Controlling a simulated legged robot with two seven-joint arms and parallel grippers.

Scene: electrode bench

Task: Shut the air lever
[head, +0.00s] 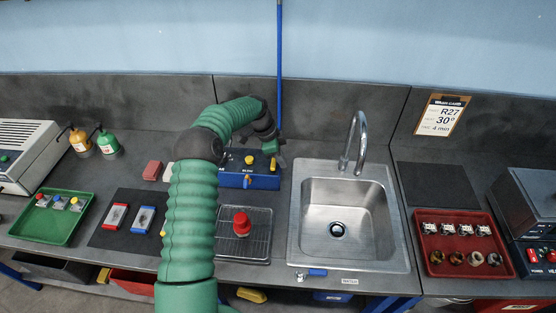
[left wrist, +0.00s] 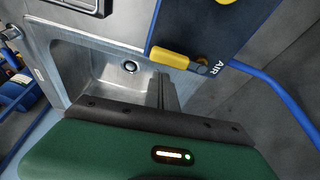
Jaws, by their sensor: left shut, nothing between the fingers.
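The air lever has a yellow handle (left wrist: 170,57) beside the white AIR lettering on the blue box (left wrist: 212,28) in the left wrist view. The handle lies across the panel's edge, pointing away from the lettering. My right gripper is not in view.
The steel sink (head: 345,215) and its tall tap (head: 355,140) are just right of the box. A red knob (head: 241,222) stands on a wire rack in front. A blue hose (head: 280,70) rises behind. Green (head: 55,232) and red (head: 438,262) trays lie farther out.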

